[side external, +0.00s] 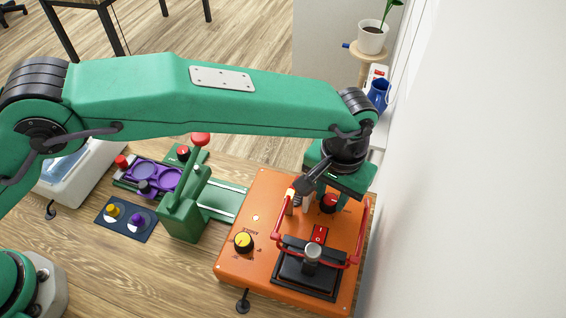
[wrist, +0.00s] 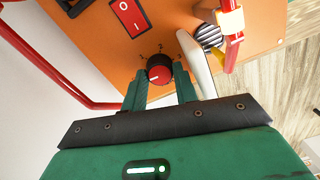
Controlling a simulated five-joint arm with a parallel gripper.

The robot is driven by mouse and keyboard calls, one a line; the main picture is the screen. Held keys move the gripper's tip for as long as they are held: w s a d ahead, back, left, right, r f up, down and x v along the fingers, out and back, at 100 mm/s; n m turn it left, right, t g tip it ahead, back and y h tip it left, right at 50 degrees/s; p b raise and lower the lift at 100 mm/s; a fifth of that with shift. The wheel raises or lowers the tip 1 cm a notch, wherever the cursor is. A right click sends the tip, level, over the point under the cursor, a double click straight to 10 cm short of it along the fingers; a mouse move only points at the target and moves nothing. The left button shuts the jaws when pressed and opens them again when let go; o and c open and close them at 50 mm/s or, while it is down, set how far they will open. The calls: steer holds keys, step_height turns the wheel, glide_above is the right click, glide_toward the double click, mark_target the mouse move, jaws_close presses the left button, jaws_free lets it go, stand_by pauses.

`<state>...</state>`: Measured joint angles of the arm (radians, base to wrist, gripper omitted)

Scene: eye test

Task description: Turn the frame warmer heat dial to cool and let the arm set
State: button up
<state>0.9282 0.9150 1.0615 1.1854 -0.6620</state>
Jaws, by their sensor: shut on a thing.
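The orange frame warmer (side external: 262,205) sits on the wooden bench at the lower right of the side view. A round red dial (side external: 329,203) is on its top near the back; it also shows in the wrist view (wrist: 159,68). In the side view the gripper's hand partly hides the dial.
A red rocker switch (side external: 319,235), red rails (side external: 355,250) and a black plate (side external: 292,280) are close by on the warmer. A yellow-and-black knob (side external: 244,242) is at its left. A pale curved piece (wrist: 196,65) is right beside one finger. A green lever press (side external: 184,208) stands left.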

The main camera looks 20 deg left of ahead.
mark_target(331, 199)
steer(key=shift+s+d, duration=0.1)
steer(key=shift+s, duration=0.1)
stand_by(0.3)
steer(key=o, duration=1)
steer(key=shift+w, duration=0.1)
steer(key=shift+r, duration=0.15)
steer(key=shift+r, duration=3.75)
steer(key=shift+w, duration=0.1)
